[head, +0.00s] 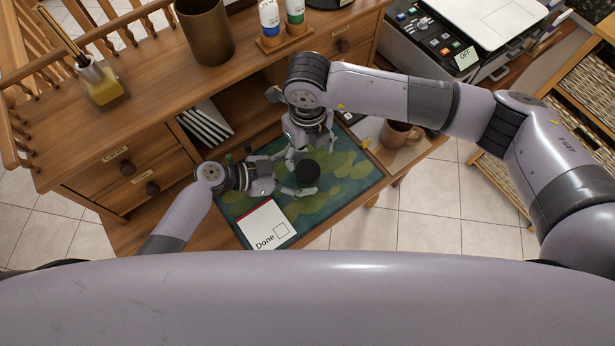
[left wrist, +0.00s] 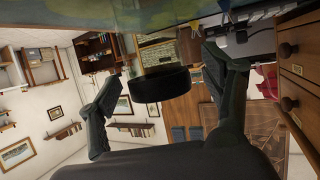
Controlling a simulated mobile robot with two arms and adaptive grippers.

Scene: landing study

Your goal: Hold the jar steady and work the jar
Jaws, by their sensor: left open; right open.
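The jar (head: 307,173) shows as a dark round lid above the green patterned mat; its body is mostly hidden. In the left wrist view its black lid (left wrist: 160,85) appears between my spread fingers, with gaps on both sides. My left gripper (head: 284,174) is open and beside the jar, on its left. The left wrist view also shows its two fingers (left wrist: 165,90). My right gripper (head: 308,152) is open, pointing down just behind and above the jar. I cannot tell whether any finger touches the jar.
The mat (head: 356,176) covers the desk (head: 130,232). A "Done" card (head: 264,222) lies at its front left. A brown mug (head: 398,135) stands to the right. The raised shelf with drawers (head: 120,165) bounds the back and left. A printer (head: 450,40) stands at the back right.

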